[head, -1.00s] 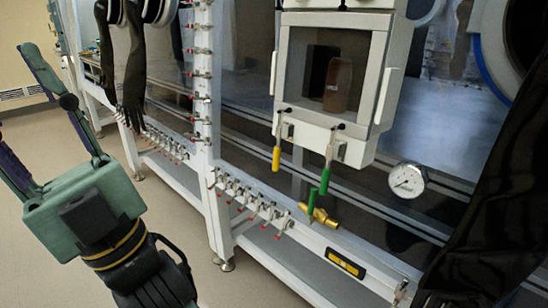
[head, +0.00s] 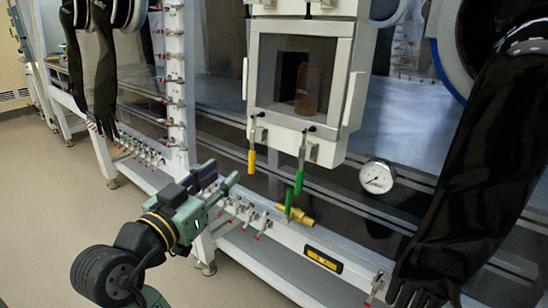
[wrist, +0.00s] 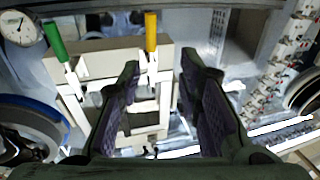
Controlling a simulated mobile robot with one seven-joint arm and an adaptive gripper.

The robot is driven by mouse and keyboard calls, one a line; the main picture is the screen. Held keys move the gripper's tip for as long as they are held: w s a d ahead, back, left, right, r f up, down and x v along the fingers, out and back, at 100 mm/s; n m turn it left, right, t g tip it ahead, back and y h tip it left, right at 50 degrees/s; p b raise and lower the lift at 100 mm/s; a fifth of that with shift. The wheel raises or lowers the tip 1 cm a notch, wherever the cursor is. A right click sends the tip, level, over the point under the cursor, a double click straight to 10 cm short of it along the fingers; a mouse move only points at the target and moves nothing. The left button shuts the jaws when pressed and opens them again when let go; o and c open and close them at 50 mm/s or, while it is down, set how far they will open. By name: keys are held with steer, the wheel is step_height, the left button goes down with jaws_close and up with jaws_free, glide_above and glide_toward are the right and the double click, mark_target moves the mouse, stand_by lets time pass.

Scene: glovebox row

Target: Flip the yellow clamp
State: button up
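The yellow clamp handle (head: 251,162) hangs down from the lower left of the small white-framed chamber door. It also shows in the wrist view (wrist: 151,32), near the top middle, just beyond and between the fingertips. My gripper (head: 222,184) is left of and a little below the yellow handle in the head view, apart from it. In the wrist view my gripper (wrist: 160,72) has its two fingers spread with nothing held between them. A green clamp handle (head: 299,182) hangs to the right of the yellow one and also shows in the wrist view (wrist: 54,42).
A brass valve with a green lever (head: 296,214) and a row of small valves (head: 245,212) sit on the rail below. A round gauge (head: 377,177) is right of the door. Black gloves hang left (head: 104,75) and right (head: 465,165). The floor at left is clear.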

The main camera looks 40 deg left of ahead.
mark_target(250, 160)
steer(key=shift+m+h, duration=0.3)
steer(key=w, duration=0.3)
steer(key=w+p, duration=0.1)
steer(key=w, duration=0.6)
steer(key=shift+w+a+f+p, duration=0.2)
steer(key=shift+w+f+p, duration=0.1)
steer(key=shift+w+f, duration=0.1)
steer(key=shift+c, duration=0.2)
jaws_close()
